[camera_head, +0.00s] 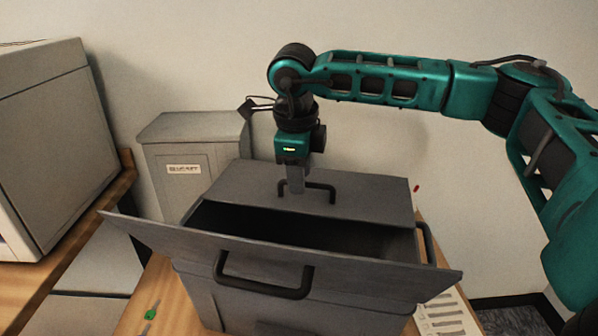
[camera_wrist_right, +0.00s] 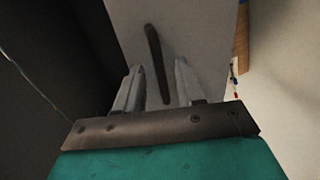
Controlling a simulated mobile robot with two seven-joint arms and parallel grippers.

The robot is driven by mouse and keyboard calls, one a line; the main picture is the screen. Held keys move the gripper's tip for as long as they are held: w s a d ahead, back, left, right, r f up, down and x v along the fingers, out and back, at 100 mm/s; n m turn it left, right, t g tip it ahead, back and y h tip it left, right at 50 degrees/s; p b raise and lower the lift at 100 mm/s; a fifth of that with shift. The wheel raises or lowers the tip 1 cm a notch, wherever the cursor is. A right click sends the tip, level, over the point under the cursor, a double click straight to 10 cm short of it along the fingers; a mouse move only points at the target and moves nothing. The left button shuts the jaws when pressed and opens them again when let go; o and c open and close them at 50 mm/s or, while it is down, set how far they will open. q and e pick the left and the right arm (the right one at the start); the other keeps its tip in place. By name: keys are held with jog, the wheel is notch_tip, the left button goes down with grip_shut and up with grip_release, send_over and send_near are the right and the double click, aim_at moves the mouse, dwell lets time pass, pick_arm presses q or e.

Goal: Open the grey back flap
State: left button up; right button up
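The grey back flap (camera_head: 364,193) lies flat over the rear of a dark grey box (camera_head: 330,310), with a black bar handle (camera_head: 334,190) on top. My right gripper (camera_head: 297,190) points down at the left part of this handle. In the right wrist view, the two fingers of the gripper (camera_wrist_right: 158,75) are apart, with the handle (camera_wrist_right: 154,55) between them and a gap on each side. The front flap (camera_head: 190,240) is open and tilted toward me, with its own black handle (camera_head: 265,288). My left gripper is out of view.
The box's dark interior (camera_head: 300,226) shows between the flaps. A grey lidded bin (camera_head: 190,150) stands behind left, and a large grey cabinet (camera_head: 50,130) is at far left. A green tagged item (camera_head: 151,312) lies on the wooden table. A wall is behind.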

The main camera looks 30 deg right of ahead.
grip_shut()
dwell(0.4)
dwell(1.1)
